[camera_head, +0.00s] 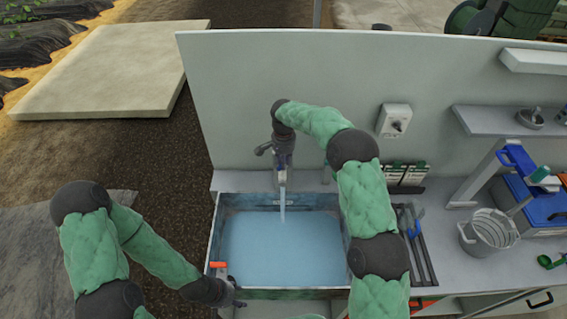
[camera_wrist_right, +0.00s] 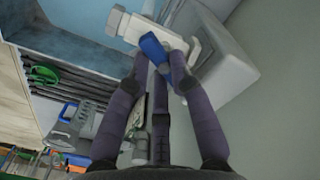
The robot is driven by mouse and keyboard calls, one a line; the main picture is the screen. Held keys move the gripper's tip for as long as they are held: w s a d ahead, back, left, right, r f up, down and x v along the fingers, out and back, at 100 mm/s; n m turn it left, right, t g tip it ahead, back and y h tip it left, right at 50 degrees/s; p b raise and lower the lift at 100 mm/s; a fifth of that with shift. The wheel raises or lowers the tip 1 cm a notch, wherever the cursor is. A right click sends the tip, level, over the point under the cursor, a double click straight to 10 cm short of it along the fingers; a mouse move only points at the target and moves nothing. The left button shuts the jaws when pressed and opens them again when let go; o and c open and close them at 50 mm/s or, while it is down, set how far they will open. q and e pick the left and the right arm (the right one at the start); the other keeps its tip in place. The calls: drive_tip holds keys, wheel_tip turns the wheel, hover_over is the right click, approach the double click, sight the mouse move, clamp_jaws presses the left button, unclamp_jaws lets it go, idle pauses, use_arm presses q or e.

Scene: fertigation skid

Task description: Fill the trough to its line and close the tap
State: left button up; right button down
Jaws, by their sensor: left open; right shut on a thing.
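The trough (camera_head: 213,228) stands on the bench and holds a wide sheet of light blue water (camera_head: 280,250). A thin stream (camera_head: 282,205) falls into it from the tap spout (camera_head: 282,176). My right gripper (camera_head: 281,150) is up at the tap. In the right wrist view my right gripper (camera_wrist_right: 166,66) is shut on the blue tap handle (camera_wrist_right: 153,50), beside the pale tap body (camera_wrist_right: 134,28). My left gripper (camera_head: 232,292) is open at the trough's front left corner, near an orange-handled valve (camera_head: 218,265). I cannot make out the fill line.
A tall pale panel (camera_head: 300,70) stands behind the trough. A grey bucket (camera_head: 488,232) and a blue-lidded box (camera_head: 535,200) stand on the bench at right. Dark bars (camera_head: 415,245) lie just right of the trough. A wall box (camera_head: 394,120) is on the panel.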

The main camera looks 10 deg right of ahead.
drive_tip(key=shift+n, duration=0.5)
drive_tip(key=c, duration=1.1)
unclamp_jaws()
wheel_tip(320, 180, up, 12)
drive_tip(key=shift+c, duration=0.3)
